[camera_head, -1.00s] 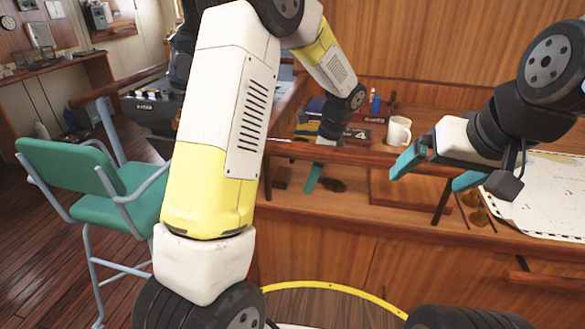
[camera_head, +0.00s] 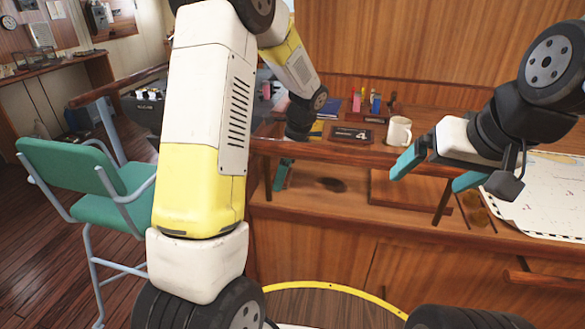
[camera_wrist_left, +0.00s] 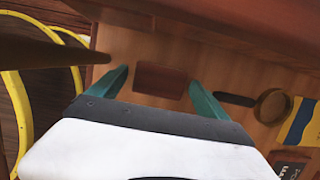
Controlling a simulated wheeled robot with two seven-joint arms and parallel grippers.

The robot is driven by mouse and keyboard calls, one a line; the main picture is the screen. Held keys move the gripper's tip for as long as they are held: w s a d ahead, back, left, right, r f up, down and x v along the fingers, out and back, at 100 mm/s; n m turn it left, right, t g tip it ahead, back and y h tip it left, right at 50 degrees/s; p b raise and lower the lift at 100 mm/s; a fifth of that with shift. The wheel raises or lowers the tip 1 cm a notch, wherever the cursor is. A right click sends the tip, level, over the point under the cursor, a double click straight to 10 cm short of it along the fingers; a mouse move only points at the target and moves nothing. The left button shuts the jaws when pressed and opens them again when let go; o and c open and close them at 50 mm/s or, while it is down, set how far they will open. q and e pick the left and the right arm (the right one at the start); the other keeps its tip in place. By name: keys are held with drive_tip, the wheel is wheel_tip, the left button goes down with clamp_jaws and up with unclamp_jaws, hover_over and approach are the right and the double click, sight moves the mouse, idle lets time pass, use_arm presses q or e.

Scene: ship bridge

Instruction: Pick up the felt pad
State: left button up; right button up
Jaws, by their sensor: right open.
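A flat reddish-brown rectangle, which looks like the felt pad (camera_wrist_left: 161,80), lies on the wooden surface in the left wrist view. My left gripper (camera_wrist_left: 163,88) is open, with its two teal fingers apart on either side of the pad in that view. I cannot tell the height between the fingers and the pad. In the head view a teal finger of my left gripper (camera_head: 283,175) shows past my arm, and I cannot make out the pad there. My right gripper (camera_head: 436,171) is open and empty at the right, in front of the counter.
A magnifying glass (camera_wrist_left: 270,105) and a yellow-blue item (camera_wrist_left: 303,122) lie right of my left gripper. A chart (camera_head: 540,195) lies at right. A green chair (camera_head: 85,175) stands left.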

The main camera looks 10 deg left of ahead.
use_arm(q)
drive_tip(key=c, duration=1.2)
drive_tip(key=shift+r, duration=0.1)
wheel_tip(320, 180, up, 18)
